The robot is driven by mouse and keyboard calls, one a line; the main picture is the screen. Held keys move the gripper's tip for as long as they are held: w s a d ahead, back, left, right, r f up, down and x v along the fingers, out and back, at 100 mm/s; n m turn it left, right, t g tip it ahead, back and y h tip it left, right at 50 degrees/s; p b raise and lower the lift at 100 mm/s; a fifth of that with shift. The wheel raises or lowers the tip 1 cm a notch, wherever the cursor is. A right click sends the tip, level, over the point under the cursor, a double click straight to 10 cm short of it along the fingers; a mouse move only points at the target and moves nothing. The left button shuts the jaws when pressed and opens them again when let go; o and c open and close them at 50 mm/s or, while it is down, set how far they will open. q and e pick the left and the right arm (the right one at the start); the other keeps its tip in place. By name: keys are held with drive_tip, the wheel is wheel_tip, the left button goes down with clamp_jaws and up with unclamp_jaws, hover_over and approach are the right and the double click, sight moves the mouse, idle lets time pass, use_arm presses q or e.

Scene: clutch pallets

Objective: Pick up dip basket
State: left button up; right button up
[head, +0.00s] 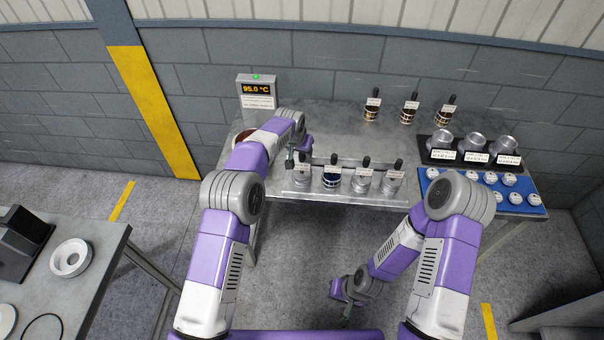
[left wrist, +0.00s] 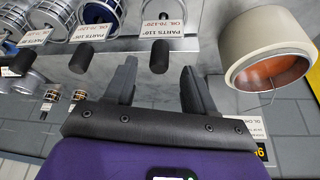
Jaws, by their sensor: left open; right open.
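Several wire baskets with upright black handles stand in a row at the table's front; I cannot tell which is the dip basket. The leftmost basket (head: 302,176) is silver and the one beside it (head: 331,180) is dark blue. My left gripper (head: 296,160) is open just beside the leftmost basket. In the left wrist view my left gripper (left wrist: 160,88) has its fingers apart, with a black handle (left wrist: 160,56) showing between and just beyond them; contact cannot be told. My right gripper (head: 346,312) hangs low in front of the table, open and empty.
A copper-lined pot (left wrist: 268,48) stands at the table's left, by a 95.0 °C display (head: 257,89). Copper-coloured baskets (head: 409,113) stand at the back. A black tray of metal cylinders (head: 473,143) and a blue tray (head: 530,209) are at right. The middle of the table is clear.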

sight(301, 154)
use_arm(q)
drive_tip(key=x, duration=0.4)
drive_tip(key=shift+d, duration=0.1)
clamp_jaws()
idle(1.3)
drive_tip(key=shift+w+r, duration=0.15)
drive_tip(key=shift+r, duration=0.1)
